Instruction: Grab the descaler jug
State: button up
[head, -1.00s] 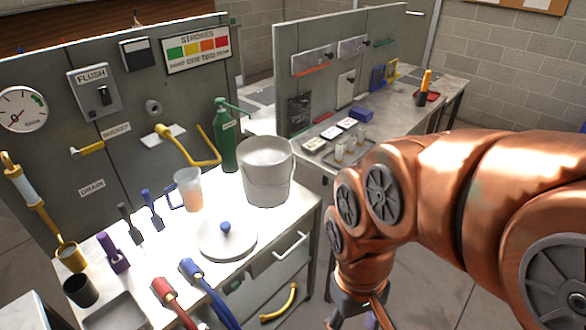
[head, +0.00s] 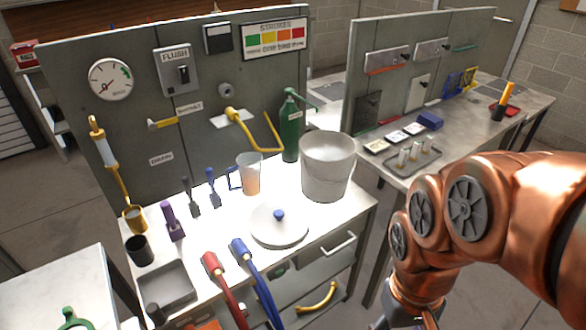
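A clear jug (head: 249,176) with a blue handle and orange liquid in its lower part stands upright on the white-topped bench (head: 225,225). A tall green bottle (head: 291,130) with a small label and a spout stands behind it to the right, near the back panel. The label is too small to read, so I cannot tell for certain which one holds descaler. My gripper (head: 402,318) is at the bottom edge, right of the bench and well away from both. Its fingers are mostly cut off by the frame.
A grey bucket (head: 327,168) stands right of the jug, and a round lid (head: 279,227) with a blue knob lies in front. Red (head: 212,262) and blue (head: 240,248) hoses hang over the front edge. A yellow pipe (head: 266,150) reaches out above the bench.

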aim_at(248, 167)
jog(key=z, duration=1)
jog(key=i, duration=0.65)
jog(key=u, duration=3.25)
